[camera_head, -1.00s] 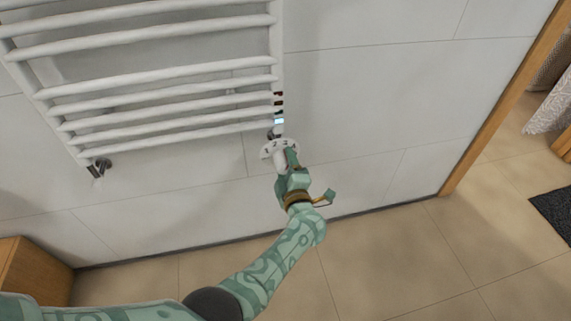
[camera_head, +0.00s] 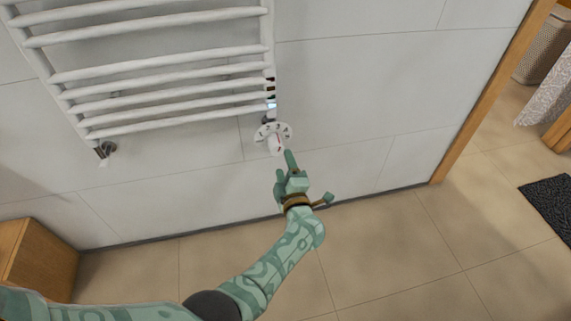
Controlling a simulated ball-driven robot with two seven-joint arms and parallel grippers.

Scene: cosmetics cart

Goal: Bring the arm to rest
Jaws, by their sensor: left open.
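My left arm comes in from the lower left. Its green gripper (camera_head: 284,166) is open and empty, with its two fingers apart. It is just below a white numbered dial (camera_head: 273,136) at the bottom right of the radiator. A small gap seems to show between the fingertips and the dial's knob. The dial shows numbers and a small red mark. My right gripper is not in view.
A white towel radiator (camera_head: 165,88) hangs on the tiled wall (camera_head: 370,80). A wooden cabinet (camera_head: 38,262) stands at lower left. A wooden door frame (camera_head: 490,95) and a dark mat (camera_head: 556,205) are at right. The tiled floor (camera_head: 400,255) between is clear.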

